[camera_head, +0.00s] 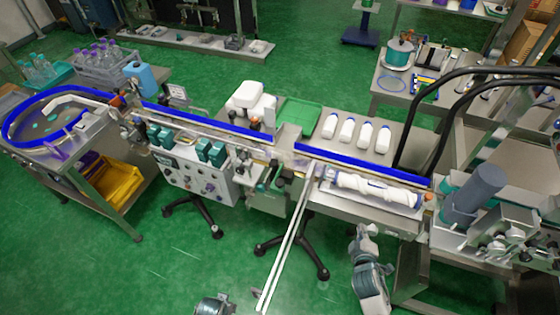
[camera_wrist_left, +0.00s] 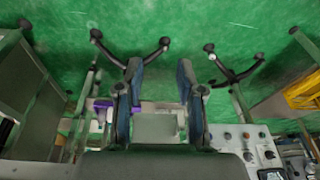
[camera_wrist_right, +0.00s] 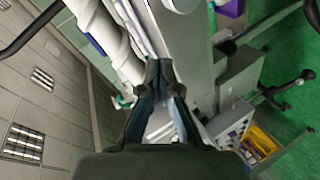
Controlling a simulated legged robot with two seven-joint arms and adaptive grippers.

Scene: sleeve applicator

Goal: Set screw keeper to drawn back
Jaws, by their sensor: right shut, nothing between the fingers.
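The white spiral feed screw (camera_head: 375,188) lies along the front of the conveyor at right in the head view. It also shows at upper left in the right wrist view (camera_wrist_right: 108,38). I cannot single out the screw keeper for certain; small fittings sit at the screw's ends. My right gripper (camera_head: 363,232) is shut and empty, in front of and below the screw, apart from it. Its fingers (camera_wrist_right: 159,68) show in the right wrist view. My left gripper (camera_wrist_left: 160,75) is open and empty in its wrist view, with its fingers well apart; only a part shows at the head view's bottom edge.
Blue guide rails (camera_head: 350,162) run along the conveyor, with several white bottles (camera_head: 347,131) behind. Two long pale rods (camera_head: 287,240) slope toward me left of my right gripper. A control box (camera_head: 205,183) stands further left. Black curved tubes (camera_head: 425,95) rise at right.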

